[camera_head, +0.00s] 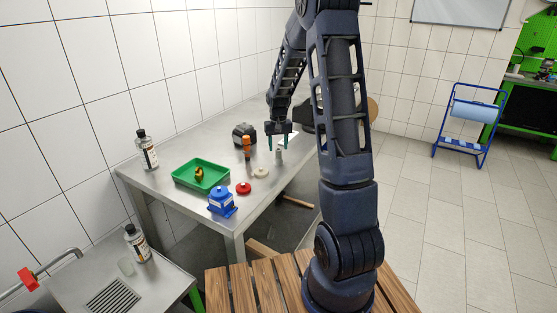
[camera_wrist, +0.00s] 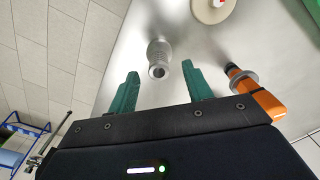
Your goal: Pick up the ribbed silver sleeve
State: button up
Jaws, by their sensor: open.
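The ribbed silver sleeve (camera_head: 279,157) stands upright on the metal table near its right edge. In the wrist view the sleeve (camera_wrist: 158,58) shows a ribbed side and a round opening, just beyond and between the two green fingertips. My gripper (camera_head: 279,147) is open above the sleeve with its fingers pointing down. In the wrist view my gripper (camera_wrist: 160,80) has nothing between its fingers, and no contact with the sleeve can be seen.
An orange tool (camera_wrist: 255,92) stands close to the right finger. A cream disc (camera_head: 260,173), a red part (camera_head: 243,188), a blue housing (camera_head: 221,203), a green tray (camera_head: 180,177) and a dark part (camera_head: 244,131) are on the table (camera_head: 182,202). A bottle (camera_head: 147,153) stands at the left.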

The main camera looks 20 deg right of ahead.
aim_at(278, 149)
jog(key=shift+w+d+f, duration=0.1)
jog(key=shift+w+f, duration=0.05)
jog(key=shift+f, duration=2.45)
jog(key=shift+c, duration=0.4)
grip_shut()
